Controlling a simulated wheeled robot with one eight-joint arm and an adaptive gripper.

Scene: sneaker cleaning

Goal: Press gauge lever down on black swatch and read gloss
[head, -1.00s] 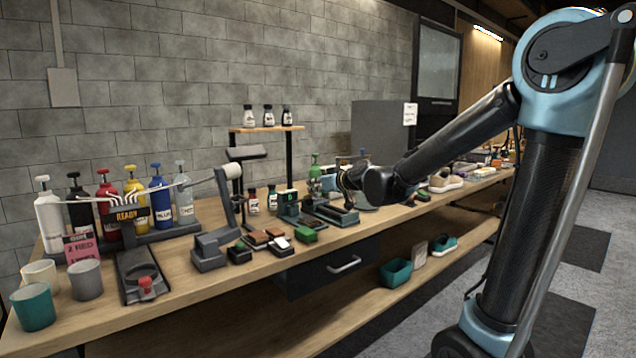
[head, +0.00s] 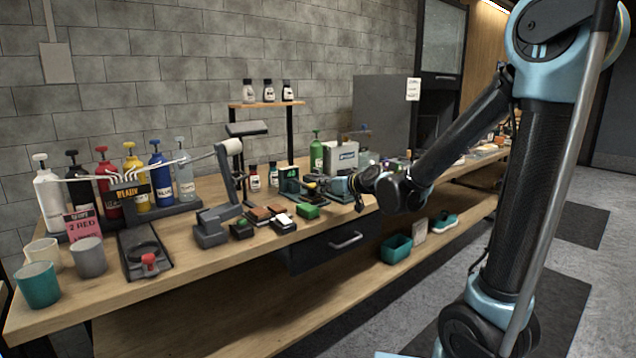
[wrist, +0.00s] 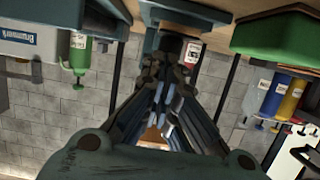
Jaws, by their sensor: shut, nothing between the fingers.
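The likely gauge is a small dark teal device (head: 289,181) with a lit green display, on the bench in the head view. My gripper (head: 314,185) is shut and empty, held low over the bench just right of the device. I cannot tell whether they touch. In the wrist view, which is upside down, the closed fingers (wrist: 172,62) point at a dark teal body (wrist: 185,17) at the top edge. The gauge lever and the black swatch cannot be told apart from the dark parts around the gripper.
A green block (head: 308,211) and brown and dark blocks (head: 260,215) sit in front of the device. A green bottle (head: 316,152) and a grey box (head: 342,156) stand behind my gripper. A lamp-like stand (head: 229,175) is to the left.

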